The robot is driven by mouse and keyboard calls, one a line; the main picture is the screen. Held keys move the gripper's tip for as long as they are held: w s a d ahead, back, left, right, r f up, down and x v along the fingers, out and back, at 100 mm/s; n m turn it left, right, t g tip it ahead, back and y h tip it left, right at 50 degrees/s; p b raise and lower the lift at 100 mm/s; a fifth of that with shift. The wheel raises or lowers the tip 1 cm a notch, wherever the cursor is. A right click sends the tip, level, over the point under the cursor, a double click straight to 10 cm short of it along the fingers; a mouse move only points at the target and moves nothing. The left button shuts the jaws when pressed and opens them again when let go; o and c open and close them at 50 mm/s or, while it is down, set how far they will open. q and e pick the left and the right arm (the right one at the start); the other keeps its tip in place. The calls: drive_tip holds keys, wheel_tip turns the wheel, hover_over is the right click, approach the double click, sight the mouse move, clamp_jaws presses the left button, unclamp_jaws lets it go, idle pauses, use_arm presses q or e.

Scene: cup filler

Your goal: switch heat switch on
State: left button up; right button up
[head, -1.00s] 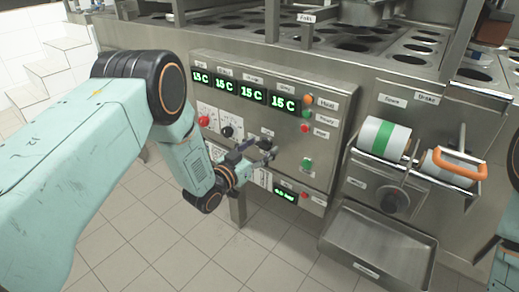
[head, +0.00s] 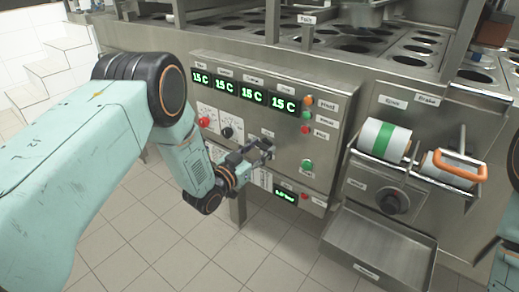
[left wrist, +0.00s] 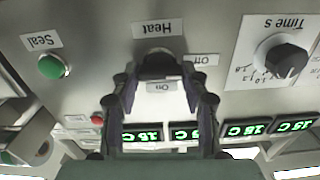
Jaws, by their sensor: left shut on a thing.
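The heat switch (left wrist: 157,64) is a dark knob on the steel panel, under the "Heat" label as the left wrist view shows it, upside down. "On" and "Off" labels sit beside it. My left gripper (left wrist: 158,80) has a finger on each side of the knob and is shut on it. Which label the knob points to is hidden by the fingers. In the head view my left gripper (head: 266,149) reaches the lower middle of the control panel (head: 325,133) and covers the switch. My right gripper is not in view.
Green displays (head: 254,95) reading 15 C line the panel top. A green Seal button (left wrist: 52,67) and a Time knob (left wrist: 284,56) flank the switch. A red knob (head: 205,122) is further left. A film roller and steel tray (head: 375,243) stand at right.

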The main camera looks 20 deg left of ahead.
use_arm(q)
drive_tip(key=m+p, duration=0.1)
drive_tip(key=m, duration=0.3)
drive_tip(key=m+p, duration=0.1)
drive_tip(key=m, duration=0.3)
drive_tip(key=shift+s+d, duration=0.1)
drive_tip(key=m+p, duration=0.1)
drive_tip(key=m, duration=0.4)
drive_tip(key=shift+f+p, duration=0.1)
drive_tip(key=shift+p, duration=0.2)
drive_tip(key=shift+f+m+p, duration=0.1)
drive_tip(key=shift+m+p, duration=0.35)
drive_tip(key=shift+m, duration=1.65)
drive_tip(key=o, duration=1.2)
drive_tip(key=shift+c, duration=0.2)
